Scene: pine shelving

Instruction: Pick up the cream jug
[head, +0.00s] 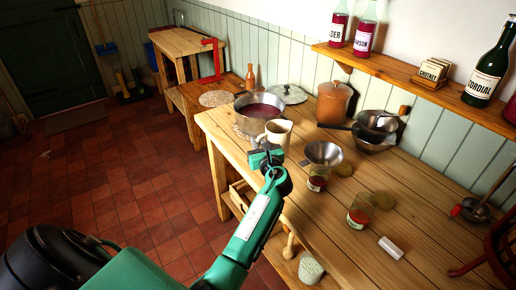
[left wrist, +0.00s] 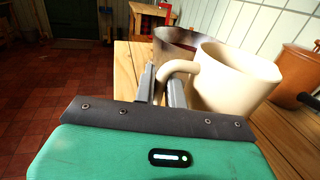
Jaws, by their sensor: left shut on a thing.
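The cream jug (head: 279,133) is near the table's front edge in the head view, in front of the steel pot. My left gripper (head: 266,157) reaches it from the front. In the left wrist view the jug (left wrist: 235,80) looks upright, with its open rim upward. Its handle is between the two fingers of my left gripper (left wrist: 161,88), which is shut on it. The jug's base is hidden behind the gripper, so I cannot tell whether it touches the table. My right gripper is not in view.
A steel pot (head: 259,107) with dark red contents stands just behind the jug. A lidded orange crock (head: 333,103), a funnel (head: 323,153) and jars (head: 360,214) stand to the right. Bare table (head: 330,222) lies at front right. A wall shelf (head: 400,72) holds bottles.

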